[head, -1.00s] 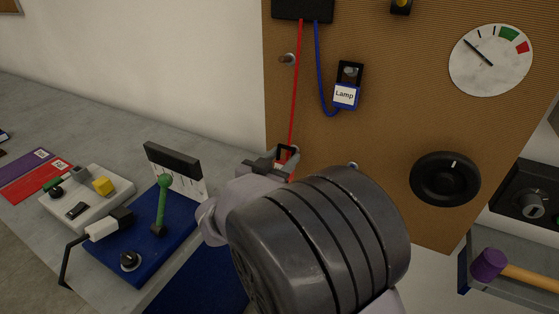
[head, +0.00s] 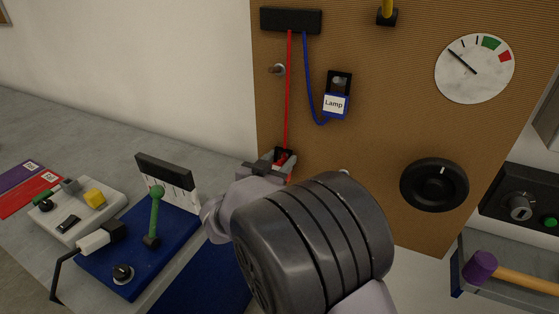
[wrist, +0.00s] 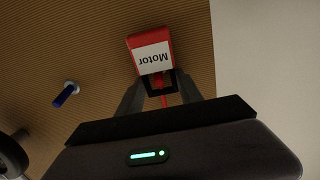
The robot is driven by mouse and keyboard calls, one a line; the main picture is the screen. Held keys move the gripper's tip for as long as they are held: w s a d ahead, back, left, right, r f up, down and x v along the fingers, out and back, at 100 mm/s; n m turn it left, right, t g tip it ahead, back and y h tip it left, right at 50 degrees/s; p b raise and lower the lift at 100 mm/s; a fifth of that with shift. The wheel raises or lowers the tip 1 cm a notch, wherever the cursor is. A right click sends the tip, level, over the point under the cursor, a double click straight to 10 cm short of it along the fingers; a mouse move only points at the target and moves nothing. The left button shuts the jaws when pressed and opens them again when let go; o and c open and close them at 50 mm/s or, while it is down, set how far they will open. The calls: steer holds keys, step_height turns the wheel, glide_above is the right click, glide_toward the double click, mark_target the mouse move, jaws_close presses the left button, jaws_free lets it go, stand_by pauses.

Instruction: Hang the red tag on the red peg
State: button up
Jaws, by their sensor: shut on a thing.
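The red tag (wrist: 150,42), with a white label reading "Motor", shows upside down in the wrist view. My gripper (head: 283,157) is shut on it, with its fingers at the tag's black loop frame (wrist: 174,82). In the head view my gripper is near the board's lower left, with a little red between its fingers. A red cord (head: 288,95) runs from a black block down to the tag. A peg (head: 277,69) with a dull brownish tip sticks out of the board above my gripper, left of the cord; its exact colour is hard to tell.
A blue "Lamp" tag (head: 335,104) hangs on the board, right of the cord. A blue peg (wrist: 66,94) stands apart from the red tag. A black knob (head: 434,185) and a gauge (head: 475,69) are at right. The bench holds a blue panel (head: 105,262) with switches.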

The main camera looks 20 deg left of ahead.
steer(key=shift+f, duration=0.15)
steer(key=shift+f+b, duration=0.7)
steer(key=shift+f, duration=0.1)
steer(key=o, duration=1.4)
steer(key=shift+o, duration=0.2)
